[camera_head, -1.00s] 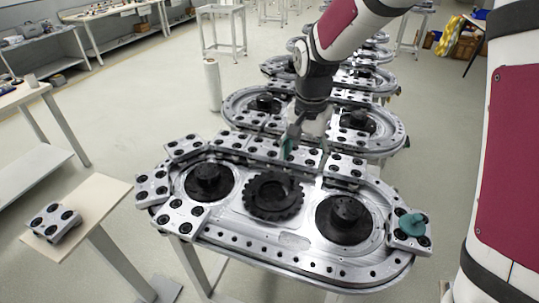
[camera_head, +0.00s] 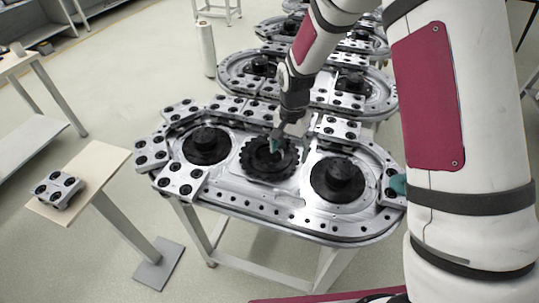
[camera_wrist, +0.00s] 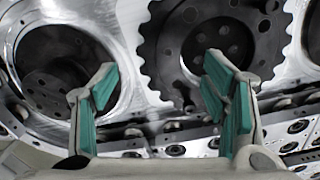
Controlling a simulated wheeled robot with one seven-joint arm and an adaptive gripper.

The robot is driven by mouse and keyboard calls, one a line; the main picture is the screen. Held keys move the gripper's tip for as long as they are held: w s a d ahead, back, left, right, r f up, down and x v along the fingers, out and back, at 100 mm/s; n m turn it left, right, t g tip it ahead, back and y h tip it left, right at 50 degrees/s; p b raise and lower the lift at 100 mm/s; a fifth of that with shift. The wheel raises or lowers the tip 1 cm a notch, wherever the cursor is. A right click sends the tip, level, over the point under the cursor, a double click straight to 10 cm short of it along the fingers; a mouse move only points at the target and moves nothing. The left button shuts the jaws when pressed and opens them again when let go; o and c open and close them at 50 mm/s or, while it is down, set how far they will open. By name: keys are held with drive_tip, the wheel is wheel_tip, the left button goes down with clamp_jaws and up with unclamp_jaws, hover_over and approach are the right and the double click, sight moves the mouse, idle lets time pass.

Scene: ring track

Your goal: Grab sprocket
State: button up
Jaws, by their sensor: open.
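The sprocket (camera_head: 262,166) is a dark toothed disc lying flat in the middle of the silver ring-track plate (camera_head: 250,203), between two round black hubs. In the wrist view the sprocket (camera_wrist: 174,62) fills the upper right, with a round recess and holes at its centre. My gripper (camera_head: 277,146) is over the sprocket's far side in the head view. In the wrist view my gripper (camera_wrist: 158,82) has its teal-padded fingers wide apart and nothing between them. The right finger overlaps the sprocket; the left finger overlaps a neighbouring hub. Whether the fingers touch the sprocket cannot be told.
One black hub (camera_head: 206,144) stands left of the sprocket and another (camera_head: 338,179) right. Bolted rail blocks (camera_head: 180,180) line the plate's edge. A side table (camera_head: 108,158) at left carries a loose block (camera_head: 58,188). More ring tracks stand behind.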

sight(288, 162)
drive_tip(key=shift+a+f+p, duration=0.15)
drive_tip(key=shift+f+p, duration=0.25)
drive_tip(key=shift+f, duration=1.75)
clamp_jaws()
